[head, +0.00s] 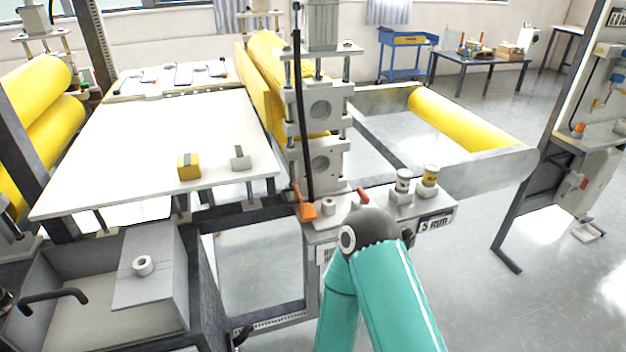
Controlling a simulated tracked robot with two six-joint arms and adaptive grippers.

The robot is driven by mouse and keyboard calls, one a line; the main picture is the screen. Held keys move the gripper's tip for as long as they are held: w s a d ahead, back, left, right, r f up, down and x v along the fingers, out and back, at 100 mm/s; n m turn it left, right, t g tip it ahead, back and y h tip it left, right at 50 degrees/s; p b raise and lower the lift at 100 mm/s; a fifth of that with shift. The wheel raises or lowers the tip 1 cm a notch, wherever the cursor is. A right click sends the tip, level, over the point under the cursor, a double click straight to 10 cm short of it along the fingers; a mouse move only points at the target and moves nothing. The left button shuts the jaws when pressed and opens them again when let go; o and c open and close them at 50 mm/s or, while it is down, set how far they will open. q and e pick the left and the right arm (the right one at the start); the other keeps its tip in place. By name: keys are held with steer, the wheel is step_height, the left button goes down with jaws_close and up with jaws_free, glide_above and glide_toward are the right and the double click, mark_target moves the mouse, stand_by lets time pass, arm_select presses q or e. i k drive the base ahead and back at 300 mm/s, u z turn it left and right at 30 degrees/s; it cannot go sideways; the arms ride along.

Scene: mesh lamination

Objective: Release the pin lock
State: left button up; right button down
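No part is plainly marked as the pin lock. An orange block (306,212) sits at the foot of an upright black rod (301,110), beside the metal roller column (321,120). A small red handle (363,195) stands to its right on the grey machine console (435,205). I cannot tell which of these is the lock, or whether it is engaged. A teal arm of mine rises from the bottom centre, and its dark elbow covers part of the console. Neither of my grippers is in view.
Two capped knobs (403,183) (429,178) and a "5 mm" label (434,223) are on the console. A white table (110,170) with a yellow block (188,166) is at left. A grey bin (80,295) is below.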

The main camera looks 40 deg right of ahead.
mark_target(365, 200)
steer(key=z, duration=1)
steer(key=i, duration=0.1)
steer(key=u, duration=1.85)
steer(key=k, duration=0.35)
steer(key=z, duration=0.4)
steer(key=k, duration=1)
steer(key=z, duration=0.9)
steer(key=i, duration=1.4)
steer(key=z, duration=0.2)
